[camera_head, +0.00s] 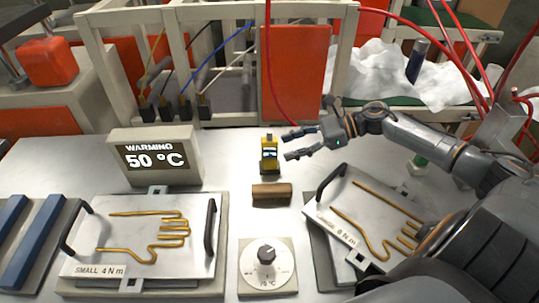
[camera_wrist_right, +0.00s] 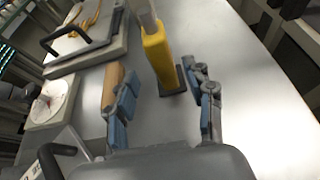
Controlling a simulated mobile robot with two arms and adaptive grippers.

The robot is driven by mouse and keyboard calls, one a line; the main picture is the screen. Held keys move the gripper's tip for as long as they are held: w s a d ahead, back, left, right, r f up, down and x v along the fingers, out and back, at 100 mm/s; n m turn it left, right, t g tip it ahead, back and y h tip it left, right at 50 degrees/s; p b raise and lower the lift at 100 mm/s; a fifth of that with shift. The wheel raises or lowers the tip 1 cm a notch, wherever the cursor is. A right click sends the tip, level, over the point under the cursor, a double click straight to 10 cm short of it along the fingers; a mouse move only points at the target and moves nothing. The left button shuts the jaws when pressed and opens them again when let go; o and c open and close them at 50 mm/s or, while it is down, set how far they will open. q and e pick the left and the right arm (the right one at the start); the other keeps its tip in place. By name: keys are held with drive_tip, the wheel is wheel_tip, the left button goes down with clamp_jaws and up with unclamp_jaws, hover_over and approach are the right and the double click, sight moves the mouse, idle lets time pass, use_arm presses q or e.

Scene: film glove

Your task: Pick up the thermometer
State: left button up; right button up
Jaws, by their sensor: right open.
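The thermometer, as far as I can tell, is the upright yellow handheld device (camera_head: 269,155) with a dark base, standing on the white table near the middle. It also shows in the right wrist view (camera_wrist_right: 158,52), just beyond the fingertips and roughly between their lines. My right gripper (camera_head: 291,145) reaches in from the right in the head view, its fingers pointing left at the device. In the wrist view my right gripper (camera_wrist_right: 166,95) is open, with nothing between its blue-padded fingers. My left gripper is not in view.
A brown cylinder (camera_head: 271,191) lies just in front of the device. A dial plate (camera_head: 267,266) is nearer. The warming display (camera_head: 155,157) reads 50 °C. Glove-form plates stand left (camera_head: 82,232) and right (camera_head: 320,211). A white frame (camera_head: 344,60) with red hoses runs behind.

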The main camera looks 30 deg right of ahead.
sight(270, 152)
drive_tip(key=shift+w+a+f, duration=0.2)
drive_tip(key=shift+w+a, duration=0.15)
drive_tip(key=shift+a, duration=0.2)
drive_tip(key=p+x, duration=0.2)
drive_tip(key=x, duration=0.2)
drive_tip(key=shift+w+a, duration=0.25)
drive_tip(key=shift+w, duration=0.1)
drive_tip(key=shift+w+a+f, duration=0.1)
drive_tip(key=shift+a+f, duration=0.1)
drive_tip(key=shift+f, duration=0.1)
drive_tip(key=shift+c, duration=0.4)
clamp_jaws()
